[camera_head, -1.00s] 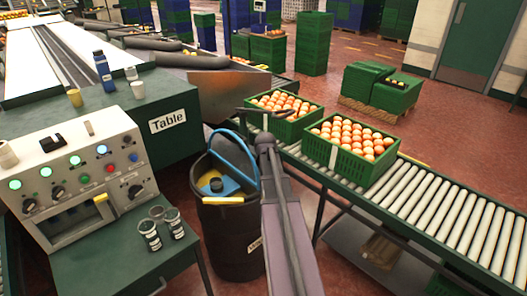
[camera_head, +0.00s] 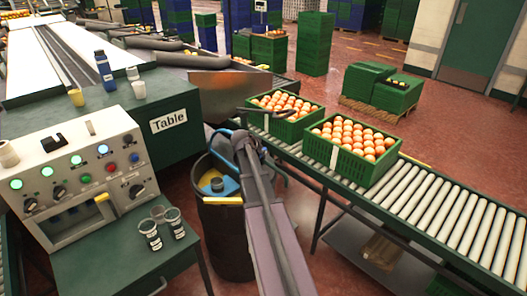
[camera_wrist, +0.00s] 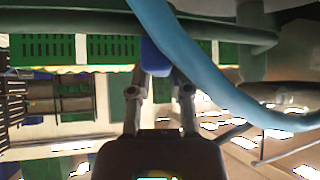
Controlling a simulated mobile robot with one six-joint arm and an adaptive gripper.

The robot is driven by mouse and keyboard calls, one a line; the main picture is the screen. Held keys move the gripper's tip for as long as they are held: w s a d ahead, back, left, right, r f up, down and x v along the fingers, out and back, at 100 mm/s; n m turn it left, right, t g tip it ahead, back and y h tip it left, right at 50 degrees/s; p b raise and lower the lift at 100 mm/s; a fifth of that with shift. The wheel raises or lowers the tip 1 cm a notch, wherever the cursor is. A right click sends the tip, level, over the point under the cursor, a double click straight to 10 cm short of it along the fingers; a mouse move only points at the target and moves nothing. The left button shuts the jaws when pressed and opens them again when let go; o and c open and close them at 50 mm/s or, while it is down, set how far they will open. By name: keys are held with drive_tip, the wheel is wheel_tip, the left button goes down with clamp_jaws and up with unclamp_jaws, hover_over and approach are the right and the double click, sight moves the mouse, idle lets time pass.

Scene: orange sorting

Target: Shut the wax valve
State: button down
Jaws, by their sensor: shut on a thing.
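In the wrist view my gripper (camera_wrist: 156,78) is shut on a small blue piece (camera_wrist: 152,58), which may be the handle of the wax valve. The piece sits below a dark green pipe (camera_wrist: 70,22). I cannot read the valve's position. A curved light blue hose (camera_wrist: 205,75) crosses close to the fingers on the right. In the head view my gripper (camera_head: 240,138) is above the back rim of a black bin, and my own arm hides the held piece. Part of the blue hose (camera_head: 219,134) shows beside it.
The black bin (camera_head: 222,240) holds blue and yellow things. A control panel (camera_head: 80,172) and several glass cups stand on the left table. Green crates of oranges (camera_head: 350,163) stand on the roller conveyor (camera_head: 455,222) at right. A metal chute (camera_head: 222,84) is behind my gripper.

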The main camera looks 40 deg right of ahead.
drive_tip(key=shift+w+a+m+g+h, duration=0.15)
drive_tip(key=shift+m+g+h, duration=0.15)
drive_tip(key=shift+m+g, duration=1.3)
drive_tip(key=shift+m, duration=0.3)
drive_tip(key=c, duration=0.6)
unclamp_jaws()
drive_tip(key=shift+f, duration=0.1)
drive_tip(key=shift+o, duration=0.2)
